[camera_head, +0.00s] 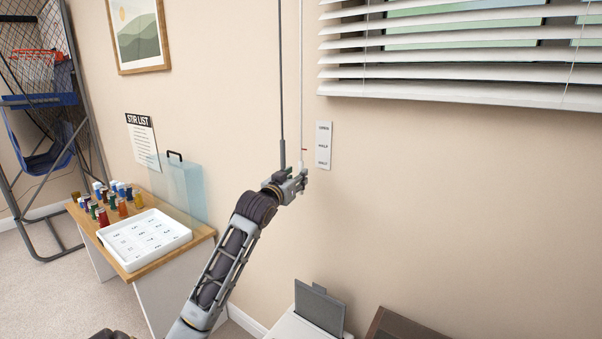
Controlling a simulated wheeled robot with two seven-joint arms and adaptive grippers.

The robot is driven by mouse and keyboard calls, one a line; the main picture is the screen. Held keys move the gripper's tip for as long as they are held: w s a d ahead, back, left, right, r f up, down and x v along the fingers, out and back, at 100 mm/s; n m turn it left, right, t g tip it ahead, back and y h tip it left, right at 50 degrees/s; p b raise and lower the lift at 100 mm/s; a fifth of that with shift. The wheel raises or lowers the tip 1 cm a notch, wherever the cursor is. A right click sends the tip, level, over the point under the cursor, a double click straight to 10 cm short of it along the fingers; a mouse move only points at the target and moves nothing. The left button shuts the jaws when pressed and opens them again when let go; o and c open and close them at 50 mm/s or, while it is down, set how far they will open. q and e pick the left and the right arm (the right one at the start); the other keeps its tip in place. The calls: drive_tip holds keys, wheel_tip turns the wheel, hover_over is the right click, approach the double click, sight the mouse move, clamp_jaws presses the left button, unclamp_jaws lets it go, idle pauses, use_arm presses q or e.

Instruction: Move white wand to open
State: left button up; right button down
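The white wand (301,95) hangs straight down from above, left of the window blinds. My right gripper is not in view.
A grey wand (282,90) hangs close left of the white one. White slatted blinds (450,90) cover the window at upper right. A small table (205,243) with a white tray and several bottles stands left. A grey-and-white object (318,308) is below.

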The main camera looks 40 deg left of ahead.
use_arm(q)
drive_tip(key=x, duration=0.3)
drive_tip(key=shift+w+a, duration=0.1)
drive_tip(key=shift+w, duration=0.25)
drive_tip(key=shift+w+a+p, duration=0.15)
drive_tip(key=shift+w+p, duration=0.15)
drive_tip(key=shift+w, duration=0.1)
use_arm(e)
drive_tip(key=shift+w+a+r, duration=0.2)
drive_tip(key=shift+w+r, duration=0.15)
use_arm(q)
clamp_jaws()
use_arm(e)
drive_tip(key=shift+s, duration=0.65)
